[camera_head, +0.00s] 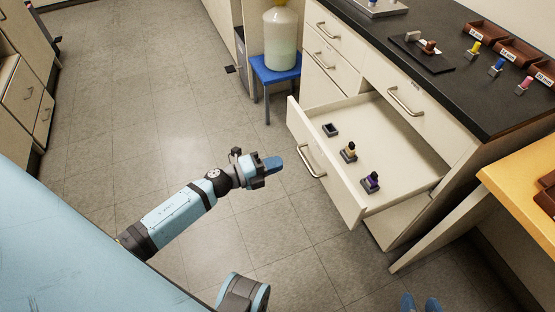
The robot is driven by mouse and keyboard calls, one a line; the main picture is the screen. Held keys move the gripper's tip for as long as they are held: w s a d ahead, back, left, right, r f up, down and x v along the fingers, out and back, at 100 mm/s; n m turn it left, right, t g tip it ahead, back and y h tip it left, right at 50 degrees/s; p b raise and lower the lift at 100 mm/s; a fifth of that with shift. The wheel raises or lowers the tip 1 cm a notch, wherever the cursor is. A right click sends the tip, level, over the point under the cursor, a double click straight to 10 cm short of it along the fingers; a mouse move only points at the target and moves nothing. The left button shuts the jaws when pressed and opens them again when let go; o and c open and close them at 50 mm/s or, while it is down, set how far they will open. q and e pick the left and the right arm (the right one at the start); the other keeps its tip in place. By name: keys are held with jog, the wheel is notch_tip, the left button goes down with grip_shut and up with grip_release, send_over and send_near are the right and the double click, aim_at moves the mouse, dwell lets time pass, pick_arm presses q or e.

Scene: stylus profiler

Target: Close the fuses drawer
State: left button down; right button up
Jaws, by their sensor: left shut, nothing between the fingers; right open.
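A wide cream drawer (349,204) stands pulled out from the lab cabinet at right, its front panel facing left with a metal bar handle (311,160). No label for fuses is readable on it. Inside are an empty dark holder (330,130), a holder with a yellowish-topped piece (349,152) and a holder with a purple-topped piece (370,182). My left gripper (273,164) is shut and empty, in front of the drawer and left of the handle, apart from it. My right gripper (420,304) is open at the bottom edge, only its blue fingertips showing, below and right of the drawer.
Shut drawers (335,42) sit beside and above the open one. The dark countertop (440,82) holds brown bins (483,32) and colored-top pieces. A blue stool (277,70) with a large bottle (281,40) stands behind. A yellow-wood table (520,185) is at right. Tiled floor at left is clear.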

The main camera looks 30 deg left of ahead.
aim_at(317, 150)
pick_arm(q)
jog(key=x, duration=1)
jog(key=shift+w+d+b, duration=0.1)
jog(key=shift+b, duration=0.3)
jog(key=shift+w+d, duration=0.15)
jog(key=shift+w, duration=0.05)
